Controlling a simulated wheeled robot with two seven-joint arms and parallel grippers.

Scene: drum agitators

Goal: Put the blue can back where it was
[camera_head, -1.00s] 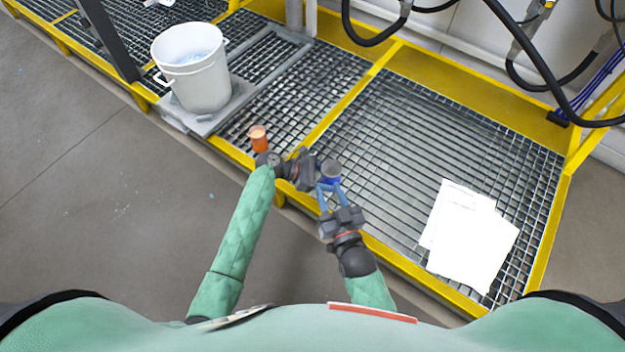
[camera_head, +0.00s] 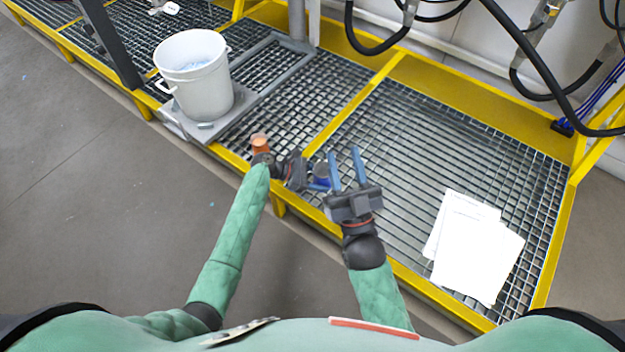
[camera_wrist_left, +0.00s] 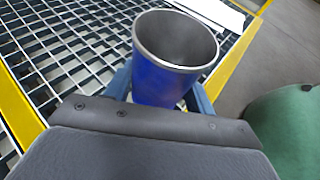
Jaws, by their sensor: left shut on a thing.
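The blue can (camera_head: 321,171) is in my left gripper (camera_head: 318,182), over the front part of the grating in the head view. In the left wrist view the blue can (camera_wrist_left: 163,82) stands between the two blue fingers, with its open metal rim and grey inside facing the camera. My left gripper is shut on it. My right gripper (camera_head: 346,154) is just right of the can, its two blue fingers spread and empty. Whether the can's base touches the grating is hidden.
A white bucket (camera_head: 205,92) stands on a grey platform (camera_head: 178,124) at the left. White papers (camera_head: 478,250) lie on the right grating (camera_head: 425,145). Black hoses (camera_head: 545,60) hang at the back right.

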